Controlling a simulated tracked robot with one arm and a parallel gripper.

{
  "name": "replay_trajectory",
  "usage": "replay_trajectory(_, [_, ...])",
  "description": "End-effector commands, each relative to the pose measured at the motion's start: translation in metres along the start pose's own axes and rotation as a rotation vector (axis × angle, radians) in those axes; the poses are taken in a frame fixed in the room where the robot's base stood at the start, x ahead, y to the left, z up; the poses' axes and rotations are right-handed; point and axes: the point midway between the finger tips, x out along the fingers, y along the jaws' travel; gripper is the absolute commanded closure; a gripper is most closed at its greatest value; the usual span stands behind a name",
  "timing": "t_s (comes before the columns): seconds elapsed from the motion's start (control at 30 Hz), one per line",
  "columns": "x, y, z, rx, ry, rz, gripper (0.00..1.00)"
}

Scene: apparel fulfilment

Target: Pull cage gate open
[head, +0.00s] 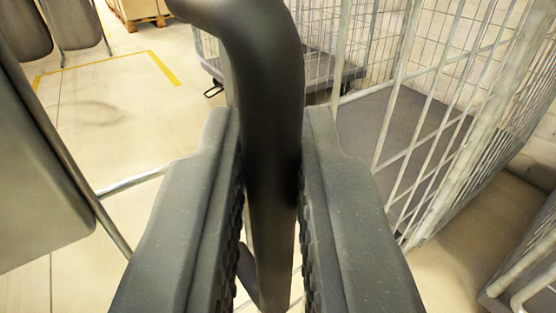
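A dark, thick bar (268,60) stands upright in the middle of the view, and its top bends to the left. My gripper (271,118) has one finger on each side of it, and the bar fills the space between the fingertips, so the gripper looks shut on it. A wire roll cage (404,158) with pale bars and a grey base stands to the right. Whether the dark bar is joined to the cage gate cannot be seen.
Another wire cage (327,42) stands behind. Grey panels with metal legs (38,165) are on the left. A loaded pallet (140,12) is at the back. Another cage's edge (525,270) shows at lower right. The pale floor (100,110) with yellow lines is clear at upper left.

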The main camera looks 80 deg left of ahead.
Motion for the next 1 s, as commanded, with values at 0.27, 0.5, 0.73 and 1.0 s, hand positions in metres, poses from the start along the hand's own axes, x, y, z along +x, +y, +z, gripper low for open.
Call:
replay_trajectory(0.27, [0.000,-0.001,0.000,0.001,0.001,-0.002,0.70])
replay_trajectory(0.5, [-0.012,0.000,-0.001,0.001,0.001,-0.001,0.70])
replay_trajectory(0.73, [-0.054,0.000,-0.001,0.001,0.003,0.002,0.70])
replay_trajectory(1.0, [-0.107,0.000,0.000,0.000,0.001,0.000,0.70])
